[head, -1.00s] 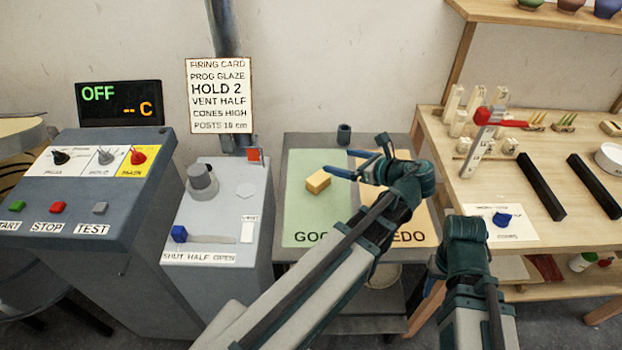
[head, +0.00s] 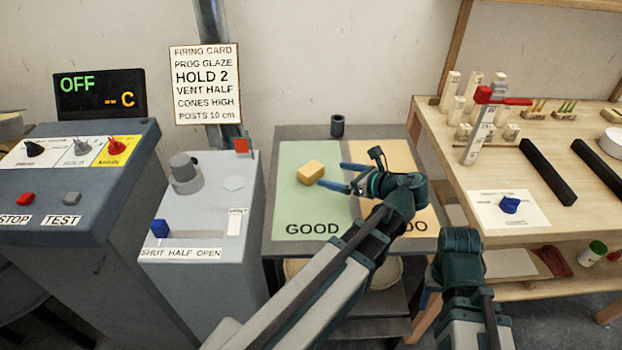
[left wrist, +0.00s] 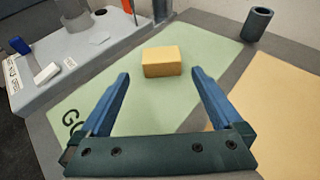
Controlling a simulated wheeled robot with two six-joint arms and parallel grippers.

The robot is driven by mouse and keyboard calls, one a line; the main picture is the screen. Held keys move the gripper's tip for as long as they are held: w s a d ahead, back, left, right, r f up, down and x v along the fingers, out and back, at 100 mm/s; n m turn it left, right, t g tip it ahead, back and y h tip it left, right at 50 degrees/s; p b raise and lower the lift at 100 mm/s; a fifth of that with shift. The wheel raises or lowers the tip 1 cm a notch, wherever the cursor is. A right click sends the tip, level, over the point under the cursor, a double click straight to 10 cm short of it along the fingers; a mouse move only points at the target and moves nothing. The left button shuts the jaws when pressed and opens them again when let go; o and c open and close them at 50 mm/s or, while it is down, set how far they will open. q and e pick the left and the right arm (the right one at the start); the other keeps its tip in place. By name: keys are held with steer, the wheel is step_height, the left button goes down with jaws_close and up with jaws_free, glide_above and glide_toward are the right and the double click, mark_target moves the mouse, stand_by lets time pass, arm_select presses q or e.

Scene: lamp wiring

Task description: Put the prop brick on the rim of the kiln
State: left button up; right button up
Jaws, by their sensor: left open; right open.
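The prop brick, a small yellow block (head: 311,171), lies on the green GOOD mat (head: 307,215). In the left wrist view the brick (left wrist: 161,62) sits beyond my fingertips, roughly centred between them. My left gripper (head: 331,175) is open and empty, to the right of the brick, fingers pointing at it. Its two blue fingers (left wrist: 160,80) show spread apart in the left wrist view. My right arm shows at the lower right of the head view, but its gripper fingers are hidden. I cannot make out the kiln clearly; only part of a round pale thing (head: 10,126) shows at the left edge.
A small dark cylinder (head: 337,126) stands behind the mats; an orange mat (head: 390,153) lies beside the green one. A grey vent box (head: 205,215) and control console (head: 70,200) stand left. A wooden bench (head: 550,210) with black bars and a red-topped gauge stands right.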

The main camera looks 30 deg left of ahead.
mark_target(304, 167)
arm_select(q)
steer(key=b+x, duration=0.3)
steer(key=x, duration=0.4)
steer(key=shift+a+f, duration=0.15)
steer(key=shift+w+a+f, duration=0.1)
steer(key=shift+w+a, duration=0.1)
steer(key=shift+a, duration=0.4)
steer(key=b+x, duration=0.2)
steer(key=x, duration=0.2)
steer(key=shift+w+a+f, duration=0.1)
steer(key=shift+a+f, duration=0.1)
steer(key=shift+w+a, duration=0.1)
steer(key=shift+a, duration=0.25)
steer(key=c, duration=1.3)
steer(key=shift+r, duration=0.1)
